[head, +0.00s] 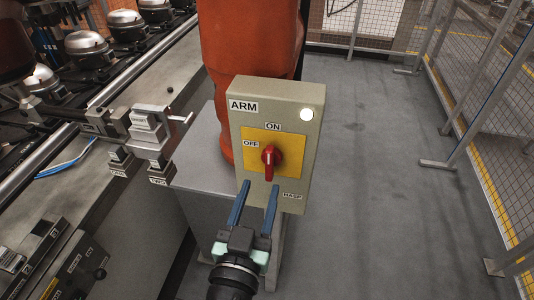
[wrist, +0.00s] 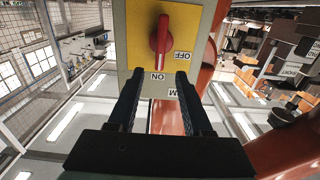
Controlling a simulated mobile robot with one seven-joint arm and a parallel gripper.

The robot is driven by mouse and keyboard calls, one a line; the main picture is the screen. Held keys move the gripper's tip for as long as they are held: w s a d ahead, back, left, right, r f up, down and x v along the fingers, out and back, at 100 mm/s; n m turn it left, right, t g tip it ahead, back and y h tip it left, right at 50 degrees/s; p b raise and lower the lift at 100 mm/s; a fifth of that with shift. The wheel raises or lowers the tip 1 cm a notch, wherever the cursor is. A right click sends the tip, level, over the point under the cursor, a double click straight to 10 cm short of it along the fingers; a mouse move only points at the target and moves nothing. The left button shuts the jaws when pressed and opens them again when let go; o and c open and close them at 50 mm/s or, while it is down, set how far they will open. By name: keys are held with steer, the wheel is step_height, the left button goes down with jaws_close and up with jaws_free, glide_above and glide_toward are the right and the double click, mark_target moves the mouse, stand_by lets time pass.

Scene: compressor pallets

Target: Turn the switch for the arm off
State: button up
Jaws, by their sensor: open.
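The ARM switch box (head: 233,140) is a beige panel with a yellow plate and a red rotary knob (head: 269,160). The knob's handle is upright, in line with the ON label above it; the OFF label is to its left. The wrist view shows the panel upside down, with the red knob (wrist: 161,38) pointing to ON. My gripper (head: 261,184) is open and empty, its two blue fingers apart just below the knob in the head view. In the wrist view, the gripper's fingertips (wrist: 160,72) flank the ON label; no contact with the knob shows.
A round white lamp (head: 306,114) sits at the panel's upper right. An orange column (head: 245,45) stands behind the box. A conveyor with compressors (head: 90,47) and a grey bench are at left. Open grey floor (head: 370,180) and mesh fencing (head: 505,100) are at right.

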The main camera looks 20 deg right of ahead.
mark_target(269, 162)
steer(key=p+x, duration=0.2)
steer(key=x, duration=0.6)
steer(key=shift+d, duration=0.1)
jaws_close()
steer(key=shift+f, duration=0.1)
